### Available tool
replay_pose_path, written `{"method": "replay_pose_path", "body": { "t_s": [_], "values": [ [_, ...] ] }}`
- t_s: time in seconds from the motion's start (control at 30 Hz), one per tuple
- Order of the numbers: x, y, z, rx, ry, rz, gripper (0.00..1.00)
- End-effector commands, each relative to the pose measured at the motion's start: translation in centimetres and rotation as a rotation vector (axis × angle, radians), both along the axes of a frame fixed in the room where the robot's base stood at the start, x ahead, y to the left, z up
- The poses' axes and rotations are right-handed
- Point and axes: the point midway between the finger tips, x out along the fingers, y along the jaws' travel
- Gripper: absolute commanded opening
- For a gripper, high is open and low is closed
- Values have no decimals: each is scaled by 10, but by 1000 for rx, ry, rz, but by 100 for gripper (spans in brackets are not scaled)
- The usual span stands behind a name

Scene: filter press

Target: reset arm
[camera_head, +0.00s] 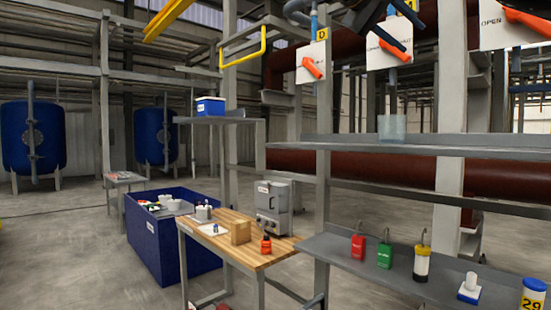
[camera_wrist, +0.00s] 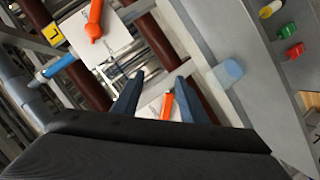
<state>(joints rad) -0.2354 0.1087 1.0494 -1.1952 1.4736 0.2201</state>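My gripper (camera_wrist: 157,88) shows in the wrist view with its two dark blue fingers spread apart. An orange valve handle (camera_wrist: 167,106) on a white plate (camera_wrist: 150,108) shows in the gap between them; the fingers do not appear to grip it. In the head view, dark parts at the top, in front of the middle valve plate (camera_head: 398,52) and its orange handle (camera_head: 395,51), appear to be my gripper, partly cut off by the frame. A second orange handle (camera_wrist: 94,20) on another white plate lies at the upper left of the wrist view.
A clear beaker (camera_head: 392,128) stands on the upper grey shelf (camera_head: 450,147). The lower shelf (camera_head: 395,285) holds red and green padlocks and jars. A wooden table (camera_head: 252,256), a blue bin (camera_head: 165,250) and a yellow rail (camera_head: 243,58) stand left. Large red pipes run behind the shelves.

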Motion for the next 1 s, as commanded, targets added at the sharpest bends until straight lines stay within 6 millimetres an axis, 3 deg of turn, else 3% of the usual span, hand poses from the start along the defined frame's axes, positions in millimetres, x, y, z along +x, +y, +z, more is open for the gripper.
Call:
{"method": "replay_pose_path", "body": {
  "t_s": [0.27,0.47,0.57,0.77,0.87,1.0],
  "values": [
    [25,8,-54,29,91,79,39],
    [46,16,-121,77,190,158,39],
    [55,22,-171,119,257,210,39],
    [56,40,-306,264,410,324,39],
    [43,50,-373,353,473,366,39],
    [12,64,-465,494,547,402,39]
  ]
}}
